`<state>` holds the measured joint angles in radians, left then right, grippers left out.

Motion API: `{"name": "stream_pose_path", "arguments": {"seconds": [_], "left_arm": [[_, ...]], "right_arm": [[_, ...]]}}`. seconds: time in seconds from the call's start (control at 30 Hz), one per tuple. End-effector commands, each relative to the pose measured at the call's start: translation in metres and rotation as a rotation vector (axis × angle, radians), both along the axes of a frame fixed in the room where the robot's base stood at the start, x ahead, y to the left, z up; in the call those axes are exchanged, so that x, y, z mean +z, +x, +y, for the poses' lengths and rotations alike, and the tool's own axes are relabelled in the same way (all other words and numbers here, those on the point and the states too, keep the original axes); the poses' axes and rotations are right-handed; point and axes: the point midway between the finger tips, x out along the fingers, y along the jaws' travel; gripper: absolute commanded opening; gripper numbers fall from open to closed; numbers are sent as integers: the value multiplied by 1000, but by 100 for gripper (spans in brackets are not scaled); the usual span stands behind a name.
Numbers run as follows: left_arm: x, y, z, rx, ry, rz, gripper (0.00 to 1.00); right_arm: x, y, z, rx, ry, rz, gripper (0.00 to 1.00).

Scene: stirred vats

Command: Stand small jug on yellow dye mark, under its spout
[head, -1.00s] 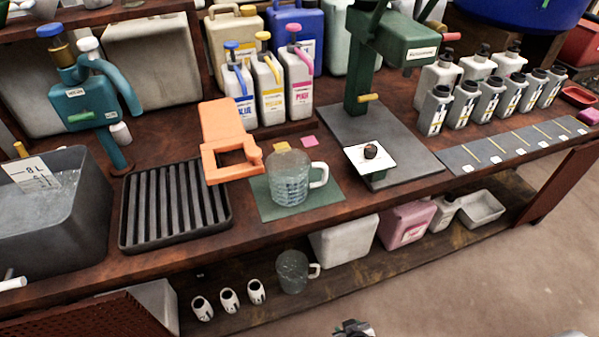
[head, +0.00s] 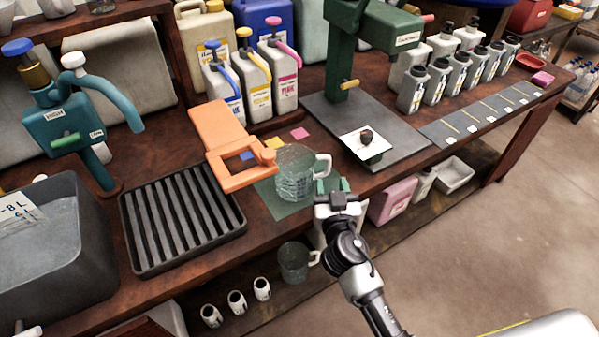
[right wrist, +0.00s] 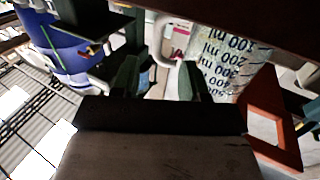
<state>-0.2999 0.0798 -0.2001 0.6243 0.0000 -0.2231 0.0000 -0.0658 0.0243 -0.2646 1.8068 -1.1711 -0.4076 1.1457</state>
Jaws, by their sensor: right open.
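A clear glass jug (head: 293,178) with a pale handle stands upright on the green mat (head: 270,197). In the right wrist view it shows ml markings (right wrist: 220,55) at upper right. A second clear jug (head: 293,263) stands on the lower shelf; I cannot tell which is the small one. The yellow dye mark (head: 275,143) is a small square on the bench behind the mat, below the spouted yellow bottle (head: 257,98). My right gripper (head: 334,188) is open and empty, its green fingers close to the handle; contact is unclear. My left gripper is out of view.
An orange frame (head: 225,140) stands left of the jug, partly over the mat. A pink mark (head: 300,134) lies right of the yellow one. A black ribbed tray (head: 182,220) and a green press (head: 345,60) flank this area. White cups (head: 237,302) sit on the shelf.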

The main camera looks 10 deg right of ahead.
Motion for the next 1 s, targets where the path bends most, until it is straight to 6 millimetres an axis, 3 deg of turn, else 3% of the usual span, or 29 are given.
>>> {"name": "stream_pose_path", "arguments": {"seconds": [0.43, 0.73, 0.77, 1.0], "left_arm": [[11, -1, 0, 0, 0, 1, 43], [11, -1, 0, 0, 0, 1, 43], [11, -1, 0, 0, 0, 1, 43], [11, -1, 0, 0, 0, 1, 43]], "right_arm": [[0, 51, -10, 0, -2, 1, 44], [-1, 57, -11, 0, 0, 2, 44], [-1, 57, -11, 0, 0, 2, 43], [-1, 57, -11, 0, 0, 2, 6]]}}
